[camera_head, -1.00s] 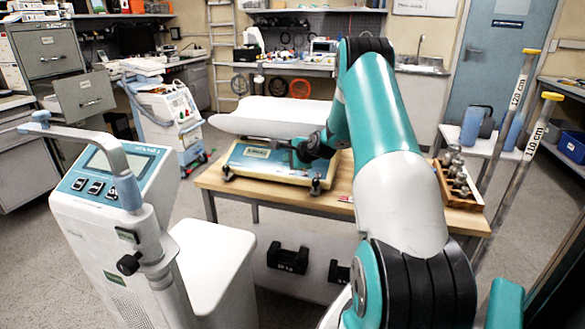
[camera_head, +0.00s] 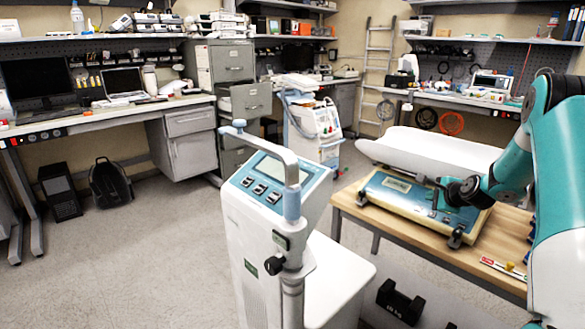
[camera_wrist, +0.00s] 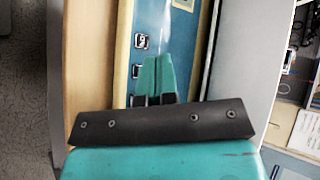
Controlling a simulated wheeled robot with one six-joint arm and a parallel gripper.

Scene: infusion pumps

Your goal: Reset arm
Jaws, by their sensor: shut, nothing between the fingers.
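My teal arm (camera_head: 555,150) enters from the right edge of the head view and reaches left over the wooden table. My gripper (camera_head: 437,188) is at the blue and cream control panel (camera_head: 400,190) of an infant scale. In the wrist view my gripper (camera_wrist: 158,62) has its teal fingers together and empty, pointing at the panel. I cannot tell whether the fingertips touch the panel. Square panel buttons (camera_wrist: 141,41) show left of the fingers. The scale's white curved tray (camera_head: 440,150) lies behind the panel.
A white console (camera_head: 270,220) with a handle stands left of the wooden table (camera_head: 400,233). A wheeled white machine (camera_head: 315,125) stands behind. Grey floor (camera_head: 130,240) is open at the left.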

